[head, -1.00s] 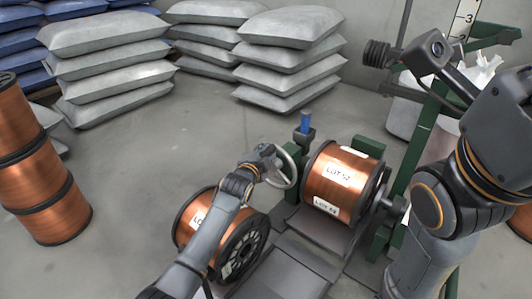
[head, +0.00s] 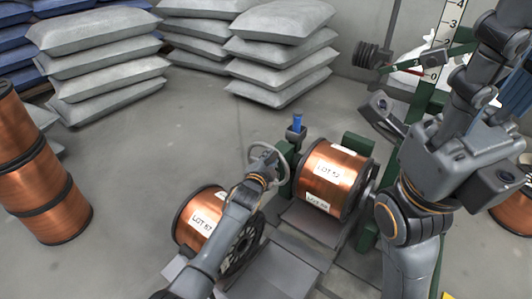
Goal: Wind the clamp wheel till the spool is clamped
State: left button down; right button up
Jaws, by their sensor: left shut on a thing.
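The copper spool with a "LOT 52" label (head: 330,178) lies on its side in a green stand, between the clamp wheel's side and the stand's right side. The grey clamp wheel (head: 284,168) is on the stand's left, beside a green post with a blue top (head: 297,123). My left gripper (head: 266,163) is shut on the wheel's rim at its left side and hides part of it. I cannot tell whether the clamp touches the spool's end. My right arm (head: 410,215) covers the stand's right side; its gripper's jaws do not show clearly.
A second labelled spool (head: 203,220) lies left of the stand, partly behind my left arm. Stacked copper spools (head: 45,195) stand at the left. Grey sacks (head: 280,50) are piled at the back. A numbered scale (head: 442,40) stands behind my right arm. Open floor lies between.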

pick_arm(q)
jog(key=shift+s+d+f, duration=0.15)
jog(key=shift+s+f, duration=0.05)
jog(key=shift+f, duration=0.2)
jog(key=shift+s+d+f, duration=0.15)
jog(key=shift+f, duration=0.3)
jog(key=c, duration=1.1)
grip_release()
jog(key=shift+w, duration=0.1)
jog(key=shift+r, duration=0.25)
jog(key=v, duration=1.2)
